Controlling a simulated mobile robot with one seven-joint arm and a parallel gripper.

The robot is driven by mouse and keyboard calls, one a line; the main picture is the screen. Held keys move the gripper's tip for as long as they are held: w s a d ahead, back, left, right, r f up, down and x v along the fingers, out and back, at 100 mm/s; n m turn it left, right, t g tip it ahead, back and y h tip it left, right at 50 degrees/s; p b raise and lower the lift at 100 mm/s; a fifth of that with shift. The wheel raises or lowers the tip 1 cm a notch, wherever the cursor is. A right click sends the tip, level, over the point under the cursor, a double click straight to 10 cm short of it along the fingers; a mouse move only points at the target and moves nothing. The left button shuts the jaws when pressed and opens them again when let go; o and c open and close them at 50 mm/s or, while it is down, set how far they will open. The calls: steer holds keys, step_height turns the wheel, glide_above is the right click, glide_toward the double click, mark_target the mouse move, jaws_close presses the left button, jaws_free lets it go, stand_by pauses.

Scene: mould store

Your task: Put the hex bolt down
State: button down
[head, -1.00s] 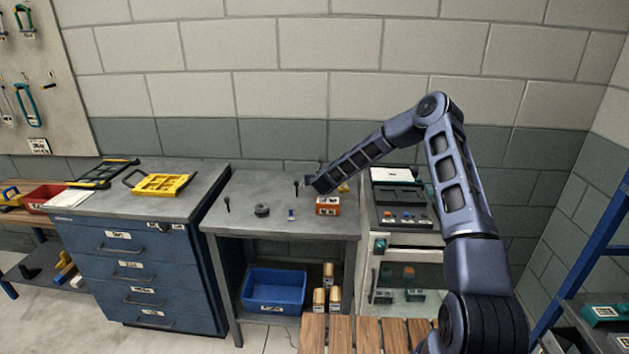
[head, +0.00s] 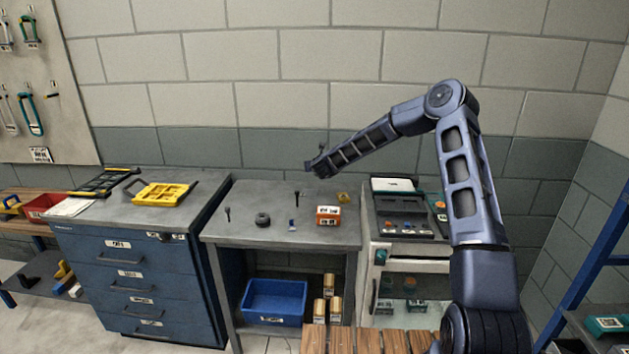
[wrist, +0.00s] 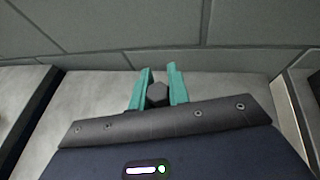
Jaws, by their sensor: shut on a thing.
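My gripper (head: 312,164) is raised above the back of the grey workbench (head: 245,189), in front of the wall. In the wrist view its two teal fingers (wrist: 160,84) are shut on a dark hex bolt (wrist: 157,95), whose six-sided head shows between them. The rest of the bolt is hidden by the fingers and gripper body. In the head view the held bolt is too small to make out clearly. The bench top lies below the gripper.
The bench bears two dark upright pieces (head: 297,197), a dark round part (head: 263,219), a small blue item (head: 292,225), an orange box (head: 328,216) and a small yellow item (head: 344,197). Bare surface lies between them. A blue bin (head: 275,301) is below.

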step_height(320, 180, up, 8)
steer(key=r, duration=0.1)
steer(key=n+g+y, duration=0.6)
steer(key=n+y, duration=0.2)
steer(key=n, duration=0.1)
glide_above(306, 191)
step_height(306, 191, down, 20)
steer(key=shift+r, duration=0.1)
stand_by(0.4)
steer(key=c, duration=1.3)
jaws_free()
